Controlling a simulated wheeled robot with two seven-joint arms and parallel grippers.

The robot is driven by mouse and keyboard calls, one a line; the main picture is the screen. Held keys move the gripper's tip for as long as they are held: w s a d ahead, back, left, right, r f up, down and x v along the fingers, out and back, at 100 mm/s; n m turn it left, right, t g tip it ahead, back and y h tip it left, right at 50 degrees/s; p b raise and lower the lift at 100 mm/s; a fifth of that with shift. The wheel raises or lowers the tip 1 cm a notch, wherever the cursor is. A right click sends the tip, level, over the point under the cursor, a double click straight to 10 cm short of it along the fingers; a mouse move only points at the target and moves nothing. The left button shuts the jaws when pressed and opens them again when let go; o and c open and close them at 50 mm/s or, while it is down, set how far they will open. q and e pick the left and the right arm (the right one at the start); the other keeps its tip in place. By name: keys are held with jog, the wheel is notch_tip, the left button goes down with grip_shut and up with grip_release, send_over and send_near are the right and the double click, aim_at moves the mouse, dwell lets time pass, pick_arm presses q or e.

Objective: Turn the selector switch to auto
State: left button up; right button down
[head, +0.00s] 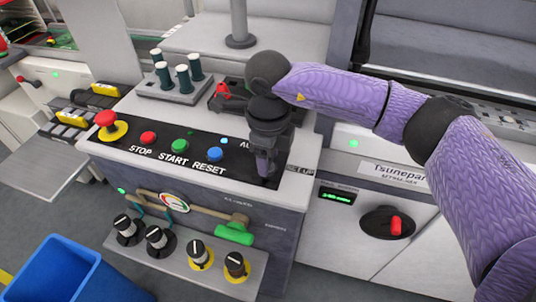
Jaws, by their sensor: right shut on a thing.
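The control panel (228,173) is a black strip on top of a grey-white machine cabinet. My right gripper (264,172) points down at the right end of this strip, shut on the selector switch. The gripper hides the switch's knob, so I cannot tell which way it points. Part of an "AU" label (246,146) shows to the left of the gripper, and a "SET UP" label (300,170) shows to its right. My left gripper is not in view.
Left of the gripper are a blue RESET button (215,153), a green START button (179,145), a red STOP button (148,138) and a red emergency stop (106,120). Several black knobs (157,238) sit on a lower shelf. A blue bin (62,275) stands at lower left.

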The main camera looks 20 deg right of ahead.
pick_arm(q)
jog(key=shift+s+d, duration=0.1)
pick_arm(e)
jog(key=shift+n, duration=0.5)
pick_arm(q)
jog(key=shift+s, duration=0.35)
